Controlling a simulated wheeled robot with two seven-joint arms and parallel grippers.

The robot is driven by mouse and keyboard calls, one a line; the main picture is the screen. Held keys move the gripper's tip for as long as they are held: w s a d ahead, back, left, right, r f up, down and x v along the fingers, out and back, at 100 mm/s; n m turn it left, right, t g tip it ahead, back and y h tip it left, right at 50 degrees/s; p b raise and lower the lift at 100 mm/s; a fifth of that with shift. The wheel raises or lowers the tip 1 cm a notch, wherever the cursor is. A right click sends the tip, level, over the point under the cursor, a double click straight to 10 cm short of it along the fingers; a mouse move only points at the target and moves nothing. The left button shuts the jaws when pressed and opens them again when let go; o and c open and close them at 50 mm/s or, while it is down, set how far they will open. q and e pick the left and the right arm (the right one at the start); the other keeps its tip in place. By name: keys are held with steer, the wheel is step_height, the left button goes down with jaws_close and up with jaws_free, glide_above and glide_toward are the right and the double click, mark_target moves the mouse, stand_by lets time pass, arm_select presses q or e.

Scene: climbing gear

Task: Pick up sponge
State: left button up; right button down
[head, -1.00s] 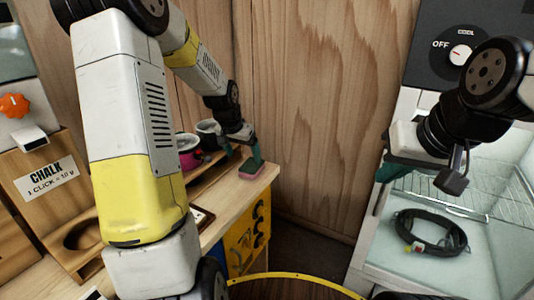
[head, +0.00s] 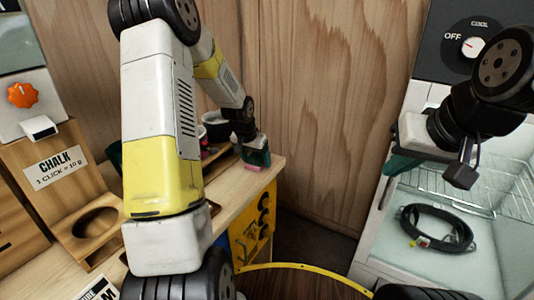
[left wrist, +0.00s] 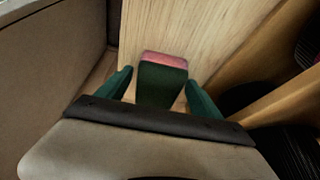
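The sponge (left wrist: 162,72), pink at its far end and dark green on its near part, lies on the wooden bench top at the bench's right end. In the head view the sponge (head: 254,168) shows as a pink strip below my left gripper (head: 256,157). In the left wrist view the green fingers of my left gripper (left wrist: 160,88) are open, one on each side of the sponge, with gaps to it. My right gripper (head: 398,165) is above the glass-topped unit at the right, seen from the side; its finger gap is hidden.
Cups (head: 217,125) stand in a wooden rack left of my left gripper. A chalk dispenser (head: 62,185) stands at the far left. Wooden walls close off the back.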

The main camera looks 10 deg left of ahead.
mark_target(258, 157)
arm_select(q)
steer(key=c, duration=1.1)
steer(key=shift+o, duration=0.2)
steer(key=shift+r, duration=0.15)
steer(key=shift+r, duration=0.25)
step_height(258, 157, up, 3)
steer(key=shift+r, duration=0.1)
steer(key=s+d, duration=0.2)
steer(key=s, duration=0.5)
steer(key=s+d+r, duration=0.1)
steer(key=s+d, duration=0.1)
steer(key=s, duration=0.6)
steer(key=shift+s+d, duration=0.2)
steer(key=shift+d, duration=0.1)
